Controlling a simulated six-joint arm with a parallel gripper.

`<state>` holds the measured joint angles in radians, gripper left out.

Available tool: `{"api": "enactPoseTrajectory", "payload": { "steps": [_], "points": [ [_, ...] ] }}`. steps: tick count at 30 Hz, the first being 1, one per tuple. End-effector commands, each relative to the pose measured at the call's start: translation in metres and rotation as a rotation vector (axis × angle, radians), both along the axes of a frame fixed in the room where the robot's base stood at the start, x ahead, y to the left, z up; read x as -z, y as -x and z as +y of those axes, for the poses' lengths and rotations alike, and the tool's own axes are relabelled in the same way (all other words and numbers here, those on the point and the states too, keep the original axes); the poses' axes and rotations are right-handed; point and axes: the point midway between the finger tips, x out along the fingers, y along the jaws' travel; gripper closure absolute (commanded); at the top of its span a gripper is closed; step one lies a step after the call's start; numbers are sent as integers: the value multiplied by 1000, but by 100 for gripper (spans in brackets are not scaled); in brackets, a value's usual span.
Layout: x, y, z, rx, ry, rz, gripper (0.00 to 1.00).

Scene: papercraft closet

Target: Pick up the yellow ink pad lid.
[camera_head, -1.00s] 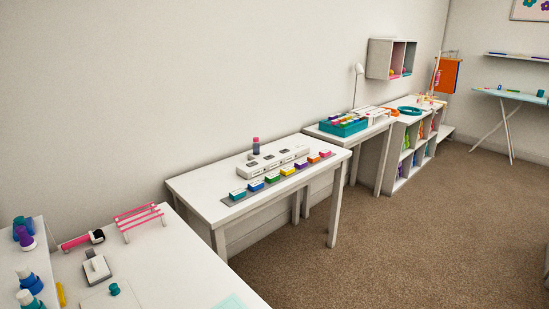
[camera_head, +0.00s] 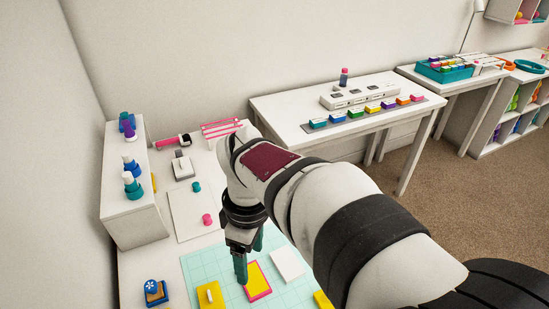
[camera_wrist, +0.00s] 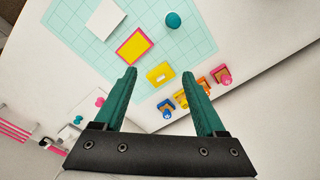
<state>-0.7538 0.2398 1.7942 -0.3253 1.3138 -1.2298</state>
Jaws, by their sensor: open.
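A yellow block with a white patch on top, which looks like the yellow ink pad lid (camera_head: 206,299), lies at the left edge of the teal grid mat (camera_head: 197,262). It also shows in the wrist view (camera_wrist: 159,78), in line with the gap between my fingers. I cannot tell whether a pad is under it. My gripper (camera_head: 249,257) is open and empty, pointing down. In the wrist view the teal fingers (camera_wrist: 160,74) are spread, with the lid beyond their tips and not between them.
A pink-edged yellow card (camera_head: 256,280) and a white square (camera_head: 287,263) lie on the mat. A blue stamp (camera_head: 155,290) stands left of the lid. A shelf with bottles (camera_head: 138,210) stands at left.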

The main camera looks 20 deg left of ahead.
Motion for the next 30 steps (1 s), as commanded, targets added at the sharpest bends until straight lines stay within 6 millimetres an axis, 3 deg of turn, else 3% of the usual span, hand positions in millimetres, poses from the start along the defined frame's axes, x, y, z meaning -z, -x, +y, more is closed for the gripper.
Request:
{"api": "enactPoseTrajectory", "payload": {
  "steps": [1, 3, 6, 8, 15, 27, 30],
  "points": [
    [14, 6, 41, -231, 7, -8, 28],
    [28, 17, 83, -501, 11, -24, 28],
    [42, 27, 112, -693, 13, -35, 28],
    [53, 29, 116, -726, 14, -36, 28],
    [120, 28, 114, -723, 15, -35, 28],
    [188, 22, 110, -718, 13, -36, 28],
    [197, 22, 110, -717, 12, -38, 28]
  ]
}}
